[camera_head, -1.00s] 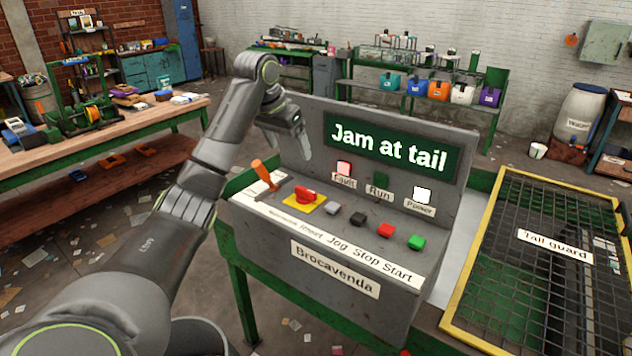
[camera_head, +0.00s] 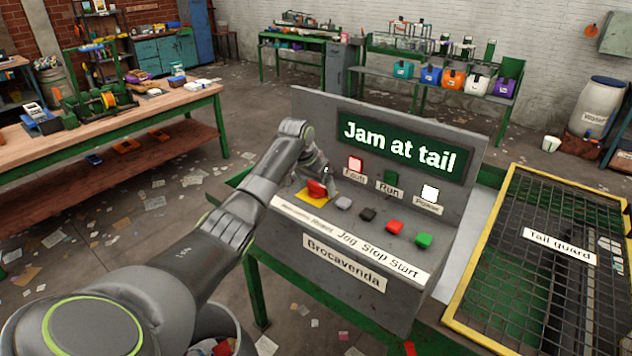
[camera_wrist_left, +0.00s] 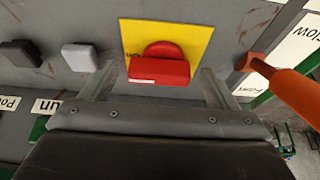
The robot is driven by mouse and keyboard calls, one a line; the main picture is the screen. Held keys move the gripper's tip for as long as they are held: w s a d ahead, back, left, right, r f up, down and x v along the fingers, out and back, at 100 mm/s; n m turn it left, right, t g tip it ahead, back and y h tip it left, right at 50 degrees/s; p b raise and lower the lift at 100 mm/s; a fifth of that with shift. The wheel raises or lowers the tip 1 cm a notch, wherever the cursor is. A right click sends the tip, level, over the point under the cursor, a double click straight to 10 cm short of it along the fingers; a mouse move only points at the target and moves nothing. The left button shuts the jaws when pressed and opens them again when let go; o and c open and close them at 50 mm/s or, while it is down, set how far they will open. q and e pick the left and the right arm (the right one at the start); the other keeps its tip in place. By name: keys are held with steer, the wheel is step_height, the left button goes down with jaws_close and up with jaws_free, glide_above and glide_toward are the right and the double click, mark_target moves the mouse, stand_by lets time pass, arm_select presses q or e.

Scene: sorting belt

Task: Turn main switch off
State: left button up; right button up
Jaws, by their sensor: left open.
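The red rotary switch (camera_head: 317,188) sits on a yellow plate (camera_head: 316,201) at the left of the console's sloping panel. In the left wrist view the red knob (camera_wrist_left: 159,70) lies crosswise near the middle, with part of a word beside it on the yellow plate (camera_wrist_left: 195,32). My left gripper (camera_head: 314,178) is open at the switch. In the left wrist view its two fingers (camera_wrist_left: 157,84) stand apart, one towards each side of the knob; I cannot tell whether they touch it. My right gripper is not in view.
An orange lever (camera_wrist_left: 285,85) stands close to the right finger in the wrist view; my arm hides it in the head view. Grey (camera_head: 343,203), black, red and green buttons line the panel to the right. The sign (camera_head: 398,146) reads "Jam at tail"; the red Fault and white Power lamps are lit.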

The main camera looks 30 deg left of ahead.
arm_select(q)
steer(key=c, duration=1)
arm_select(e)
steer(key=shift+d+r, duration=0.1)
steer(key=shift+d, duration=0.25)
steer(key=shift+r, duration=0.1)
